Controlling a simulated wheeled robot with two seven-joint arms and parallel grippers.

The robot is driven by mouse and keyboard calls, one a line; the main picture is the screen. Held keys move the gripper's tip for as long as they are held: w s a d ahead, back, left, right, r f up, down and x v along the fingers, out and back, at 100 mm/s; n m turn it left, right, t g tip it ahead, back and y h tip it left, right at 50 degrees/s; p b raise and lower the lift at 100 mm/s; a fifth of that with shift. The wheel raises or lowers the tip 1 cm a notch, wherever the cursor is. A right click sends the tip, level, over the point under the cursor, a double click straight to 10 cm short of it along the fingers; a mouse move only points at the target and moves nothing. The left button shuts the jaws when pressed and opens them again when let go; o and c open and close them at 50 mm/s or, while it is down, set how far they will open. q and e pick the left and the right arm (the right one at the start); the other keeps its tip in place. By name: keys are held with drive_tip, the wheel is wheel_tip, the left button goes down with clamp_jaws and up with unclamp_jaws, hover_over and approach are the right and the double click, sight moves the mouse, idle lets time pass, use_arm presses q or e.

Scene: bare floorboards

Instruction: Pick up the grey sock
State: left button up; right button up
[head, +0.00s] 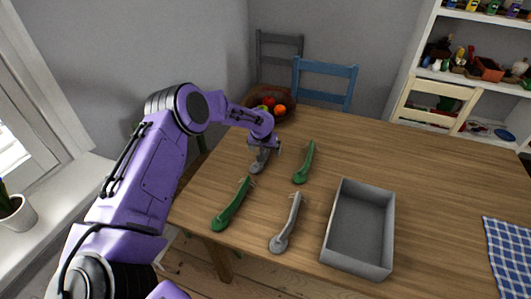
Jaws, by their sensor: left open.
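A long grey sock (286,226) lies on the wooden table, left of the grey tray. A second grey sock (258,164) lies farther back, beneath my left gripper (264,149). The gripper is open and points down close over this second sock, hiding part of it. I cannot tell whether its fingers touch the sock. A green sock (231,206) lies near the table's left edge, and another green sock (304,164) lies to the right of my left gripper. My right gripper is not in view.
An open grey tray (388,226) stands on the table, empty. A bowl of fruit (272,106) stands at the far left corner. A blue checked cloth (508,252) lies at the right. The table's right half is mostly clear. Chairs (325,68) stand behind it.

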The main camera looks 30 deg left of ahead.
sight(266, 153)
use_arm(q)
drive_tip(key=x, duration=0.3)
drive_tip(key=shift+r, duration=0.1)
drive_tip(key=shift+a+f, duration=0.15)
drive_tip(key=shift+f, duration=0.05)
drive_tip(key=c, duration=1.1)
